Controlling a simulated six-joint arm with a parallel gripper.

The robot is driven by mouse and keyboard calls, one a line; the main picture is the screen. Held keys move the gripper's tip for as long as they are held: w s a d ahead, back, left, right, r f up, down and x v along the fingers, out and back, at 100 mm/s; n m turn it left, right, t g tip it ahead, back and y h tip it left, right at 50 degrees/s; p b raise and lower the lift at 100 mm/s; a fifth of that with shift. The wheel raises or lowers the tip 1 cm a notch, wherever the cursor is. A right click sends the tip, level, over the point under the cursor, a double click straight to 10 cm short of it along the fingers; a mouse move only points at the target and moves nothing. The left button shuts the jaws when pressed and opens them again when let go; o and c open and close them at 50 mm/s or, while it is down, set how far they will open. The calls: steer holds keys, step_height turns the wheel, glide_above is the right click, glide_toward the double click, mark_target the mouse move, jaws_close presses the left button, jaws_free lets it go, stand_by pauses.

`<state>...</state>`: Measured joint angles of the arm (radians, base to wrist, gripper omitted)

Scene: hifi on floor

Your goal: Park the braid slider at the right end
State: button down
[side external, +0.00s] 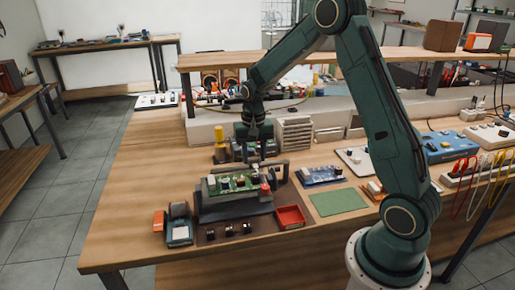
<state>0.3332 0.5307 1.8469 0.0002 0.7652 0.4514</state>
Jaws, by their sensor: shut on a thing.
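My gripper (254,148) points down behind the green circuit board at the middle of the bench, and its jaws are shut on a small part there. The part seems to be the braid slider, on a low dark row of fittings (236,154). It is small and mostly covered by the jaws, so its shape and exact place along its track cannot be told. The green circuit board (232,182) sits on a dark raised fixture (232,208) in front of the gripper.
A red tray (290,217) and green mat (338,202) lie right of the fixture. A blue board (322,175) lies behind the mat. A stack of pale trays (294,134) stands right of the gripper. Bare wood (140,190) lies at the left.

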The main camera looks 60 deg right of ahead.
steer(key=s+d, duration=0.7)
steer(key=shift+d, duration=0.1)
steer(key=c, duration=0.8)
jaws_free()
steer(key=shift+c, duration=0.2)
steer(key=shift+r, duration=0.1)
steer(key=shift+r, duration=0.8)
step_height(320, 180, up, 12)
